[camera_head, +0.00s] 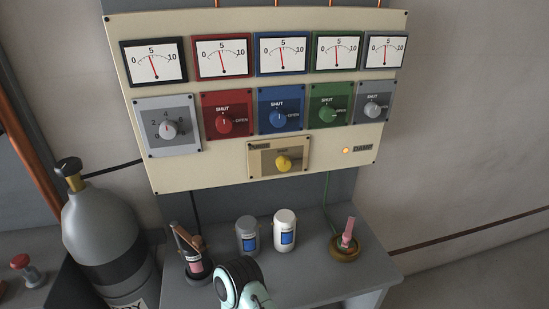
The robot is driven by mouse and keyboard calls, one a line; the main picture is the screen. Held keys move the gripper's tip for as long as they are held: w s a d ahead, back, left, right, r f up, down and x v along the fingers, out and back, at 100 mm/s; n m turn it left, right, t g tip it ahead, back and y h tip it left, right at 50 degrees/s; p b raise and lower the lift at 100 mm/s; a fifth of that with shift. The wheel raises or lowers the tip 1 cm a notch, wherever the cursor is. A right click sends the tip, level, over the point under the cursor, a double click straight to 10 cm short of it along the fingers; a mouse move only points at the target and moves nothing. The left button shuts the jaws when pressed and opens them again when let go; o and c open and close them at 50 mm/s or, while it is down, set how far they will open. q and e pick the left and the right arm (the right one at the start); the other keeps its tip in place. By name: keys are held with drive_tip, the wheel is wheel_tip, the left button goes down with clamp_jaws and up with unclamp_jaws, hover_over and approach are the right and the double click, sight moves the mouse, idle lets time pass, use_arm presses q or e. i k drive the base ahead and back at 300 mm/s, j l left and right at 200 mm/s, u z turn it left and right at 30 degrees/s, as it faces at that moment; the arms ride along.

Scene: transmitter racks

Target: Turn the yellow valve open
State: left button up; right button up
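The yellow valve (284,163) is a round yellow knob on a yellow plate (259,171). It sits at the lower middle of the cream panel (185,176). The small lettering on its plate is too blurred to read, and I cannot tell its exact setting. Nothing touches the knob. A mint and black link of my own arm shows at the bottom centre, well below the valve. No gripper fingers are visible.
Red (223,122), blue (279,118) and green (334,114) knobs sit above, with several gauges over them. An orange lamp (346,150) glows. The grey shelf (308,268) holds a grey jar (247,236) and white jar (285,231). A gas cylinder (98,225) stands left.

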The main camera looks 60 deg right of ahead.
sight(283, 163)
drive_tip(key=z, duration=2.1)
